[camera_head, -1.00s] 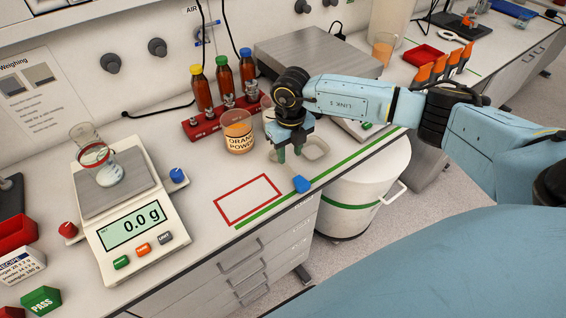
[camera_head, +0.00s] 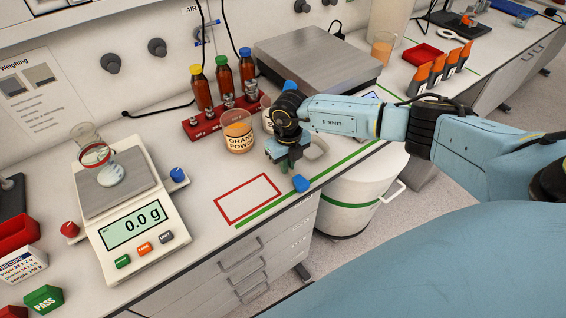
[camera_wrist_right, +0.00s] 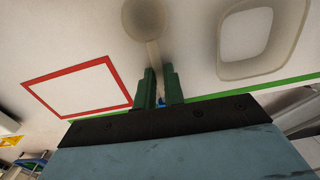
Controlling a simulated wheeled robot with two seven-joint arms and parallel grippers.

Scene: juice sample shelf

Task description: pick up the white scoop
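The white scoop shows in the right wrist view, with its round bowl (camera_wrist_right: 145,18) at the top and its handle running down between my right fingers. A small blue part shows low between those fingers. My right gripper (camera_wrist_right: 160,75) is open, with a narrow gap, one green finger on each side of the handle. In the head view my right gripper (camera_head: 285,164) is low over the bench, in front of the orange powder jar, and it hides most of the scoop. A blue piece (camera_head: 301,184) lies just in front of it. My left gripper is not in view.
The orange powder jar (camera_head: 238,136) stands behind left of my right gripper. A pale tray (camera_wrist_right: 262,40) lies beside the scoop. A red outlined square (camera_head: 248,199) is empty. The scale (camera_head: 137,223) reads 0.0 g and bears a glass. A bottle rack (camera_head: 204,129) stands behind.

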